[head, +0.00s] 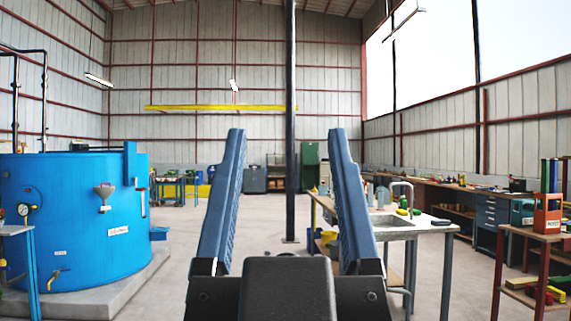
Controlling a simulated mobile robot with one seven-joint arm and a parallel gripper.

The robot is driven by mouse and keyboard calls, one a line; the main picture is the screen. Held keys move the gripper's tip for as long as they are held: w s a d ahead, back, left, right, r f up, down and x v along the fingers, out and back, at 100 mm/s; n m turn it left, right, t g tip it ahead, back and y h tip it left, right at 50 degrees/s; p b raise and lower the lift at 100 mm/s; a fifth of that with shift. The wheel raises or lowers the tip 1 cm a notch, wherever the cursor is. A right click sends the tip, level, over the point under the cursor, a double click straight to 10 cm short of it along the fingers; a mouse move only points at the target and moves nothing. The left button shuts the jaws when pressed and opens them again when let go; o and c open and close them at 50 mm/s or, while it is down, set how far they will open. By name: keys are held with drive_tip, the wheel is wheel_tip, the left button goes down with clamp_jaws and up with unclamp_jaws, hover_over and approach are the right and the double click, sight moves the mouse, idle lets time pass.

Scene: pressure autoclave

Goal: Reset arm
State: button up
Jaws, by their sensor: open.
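My gripper (287,134) is in the middle foreground of the head view. Its two long blue-grey fingers point up and away from me, wide apart. Nothing is between them but the view of the hall behind. The dark gripper body is at the bottom edge of the picture. The rest of my arm is not in view. The gripper does not appear to touch anything.
A large blue tank (75,225) with a gauge and funnel stands left on a concrete plinth (140,278). A sink table (432,224) is right of my gripper. A dark pole (291,110) rises behind it. A red-legged table (528,236) stands far right. Open floor (187,240) lies left of centre.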

drive_tip(key=shift+s+r, duration=0.2)
wheel_tip(320, 180, up, 21)
drive_tip(key=p, duration=2.1)
drive_tip(key=shift+a+r, duration=0.1)
